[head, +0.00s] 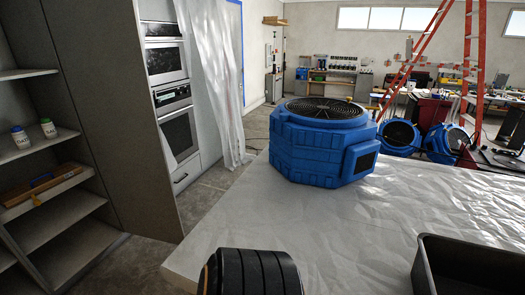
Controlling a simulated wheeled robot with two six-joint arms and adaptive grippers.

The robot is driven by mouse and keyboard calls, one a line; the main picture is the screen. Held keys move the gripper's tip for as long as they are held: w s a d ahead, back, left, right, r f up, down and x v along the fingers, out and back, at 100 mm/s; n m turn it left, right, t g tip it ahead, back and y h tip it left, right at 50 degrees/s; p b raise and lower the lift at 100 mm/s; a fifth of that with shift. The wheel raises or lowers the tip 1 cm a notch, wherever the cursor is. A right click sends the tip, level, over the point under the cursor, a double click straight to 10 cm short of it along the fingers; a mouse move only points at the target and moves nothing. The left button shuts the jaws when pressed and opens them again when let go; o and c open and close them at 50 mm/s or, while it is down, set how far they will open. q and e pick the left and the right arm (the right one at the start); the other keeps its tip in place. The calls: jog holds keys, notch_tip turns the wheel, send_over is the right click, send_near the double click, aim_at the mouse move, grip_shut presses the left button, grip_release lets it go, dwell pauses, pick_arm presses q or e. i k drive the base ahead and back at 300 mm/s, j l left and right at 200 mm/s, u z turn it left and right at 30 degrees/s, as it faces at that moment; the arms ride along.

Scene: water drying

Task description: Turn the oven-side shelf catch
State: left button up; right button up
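A grey open shelf unit (70,214) stands at the left, beside the built-in ovens (178,130). A small yellow piece (37,201) sits at the front edge of a tray-like shelf (62,187) in this unit. It may be the catch, but it is too small to tell its shape or which way it is turned. Neither of my grippers can be made out, and nothing is seen touching the shelf unit. A dark ribbed part at the bottom centre shows no fingers.
A plastic-covered table (225,228) fills the centre and right. It bears a blue air mover (320,145) and a black bin (470,262). Two jars stand on a shelf. Plastic sheeting (212,70) hangs by the ovens. Floor (140,262) shows between shelves and table.

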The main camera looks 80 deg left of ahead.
aim_at(37, 202)
jog(key=u, duration=0.45)
jog(key=k+u, duration=0.1)
jog(key=u, duration=0.4)
jog(key=j+u, duration=0.1)
jog(key=u, duration=0.35)
jog(key=j+u, duration=0.1)
jog(key=u, duration=0.35)
jog(key=k+j+u, duration=0.1)
jog(key=u, duration=0.85)
jog(key=j+u, duration=0.3)
jog(key=i+j+u, duration=0.1)
jog(key=j+u, duration=0.15)
jog(key=j, duration=0.2)
jog(key=i+j+u, duration=0.15)
jog(key=j+u, duration=0.15)
jog(key=i+j+u, duration=0.15)
jog(key=j+u, duration=0.15)
jog(key=j, duration=0.15)
jog(key=i+j, duration=0.1)
jog(key=j, duration=0.15)
jog(key=i+j, duration=0.1)
jog(key=j, duration=0.15)
